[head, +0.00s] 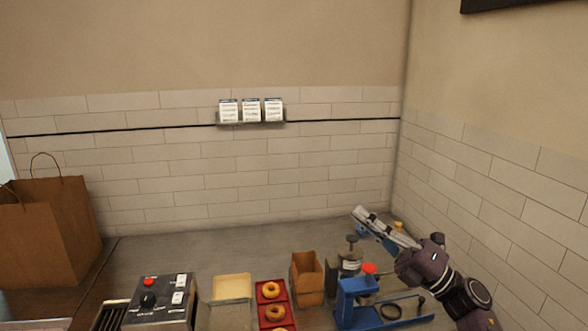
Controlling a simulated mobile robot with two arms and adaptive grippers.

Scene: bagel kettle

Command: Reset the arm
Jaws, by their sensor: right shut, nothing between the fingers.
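My right arm comes in from the lower right. My right gripper (361,217) is held above the back right of the counter, its fingers pointing up and to the left. The fingers are together and nothing is seen between them. In the picture they lie above a grey cylindrical thing (349,262) with a dark top and the blue device (358,303). I cannot tell how high above the counter the gripper is. My left gripper is not in view.
A red tray (261,306) holds bagels (270,290). Beside it are a brown box (306,282), a cream tray (246,291) and a control box (160,302). A paper bag (58,230) stands at left. The counter (180,256) is clear behind the trays; tiled walls bound it.

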